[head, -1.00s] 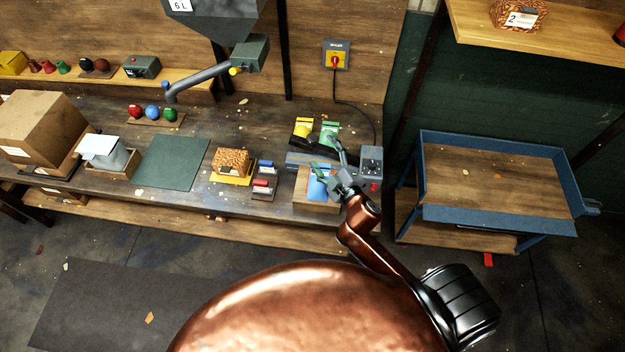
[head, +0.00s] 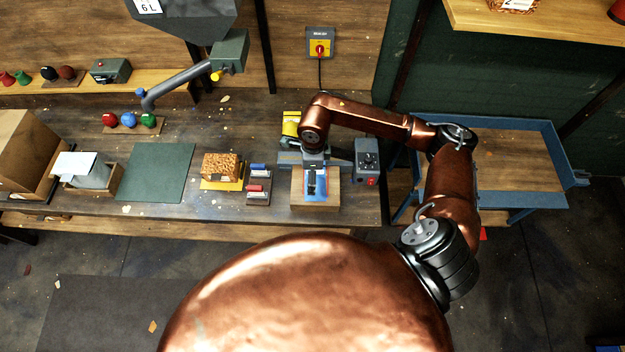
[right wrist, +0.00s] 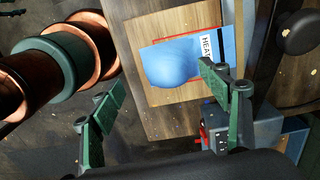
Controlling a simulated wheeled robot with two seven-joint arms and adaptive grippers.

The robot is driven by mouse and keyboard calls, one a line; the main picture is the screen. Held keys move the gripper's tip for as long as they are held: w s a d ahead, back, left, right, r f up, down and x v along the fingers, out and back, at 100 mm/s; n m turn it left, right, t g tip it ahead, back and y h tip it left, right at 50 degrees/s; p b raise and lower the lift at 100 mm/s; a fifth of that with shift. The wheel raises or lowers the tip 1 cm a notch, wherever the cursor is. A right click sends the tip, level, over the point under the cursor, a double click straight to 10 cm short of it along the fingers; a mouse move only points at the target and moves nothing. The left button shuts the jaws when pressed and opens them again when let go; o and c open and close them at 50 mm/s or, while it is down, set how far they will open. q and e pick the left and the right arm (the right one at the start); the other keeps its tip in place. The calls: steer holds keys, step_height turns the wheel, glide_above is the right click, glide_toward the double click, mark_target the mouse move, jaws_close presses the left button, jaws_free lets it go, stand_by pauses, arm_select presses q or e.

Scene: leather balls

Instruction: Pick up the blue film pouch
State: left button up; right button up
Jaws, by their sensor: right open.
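The blue film pouch (head: 316,199) lies flat on a wooden block (head: 298,200) at the bench's front edge, partly covered by my right gripper in the head view. My right gripper (head: 314,182) points down over the pouch. In the wrist view its green-padded fingers (right wrist: 162,77) are spread wide and empty, one toward each side of the pouch. I cannot tell the height left between them. My left gripper is out of view.
Behind the block stands a grey sealer with a control box (head: 367,160). To the left are red and blue stamps (head: 258,184), an orange patterned block (head: 221,166) and a dark green mat (head: 157,172). A blue-rimmed cart (head: 545,190) stands right.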

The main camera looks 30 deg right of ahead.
steer(key=shift+w+d+f+p, duration=0.1)
steer(key=shift+d+f+p, duration=0.1)
steer(key=shift+f, duration=0.35)
steer(key=shift+d+f+p, duration=0.15)
steer(key=shift+d+f, duration=0.05)
steer(key=shift+f, duration=0.3)
steer(key=f, duration=0.1)
steer(key=f+p, duration=0.1)
steer(key=f, duration=0.1)
steer(key=d+f+p, duration=0.1)
steer(key=f, duration=0.1)
steer(key=shift+f, duration=0.3)
steer(key=shift+c, duration=0.6)
steer(key=c, duration=1.4)
steer(key=shift+r, duration=0.1)
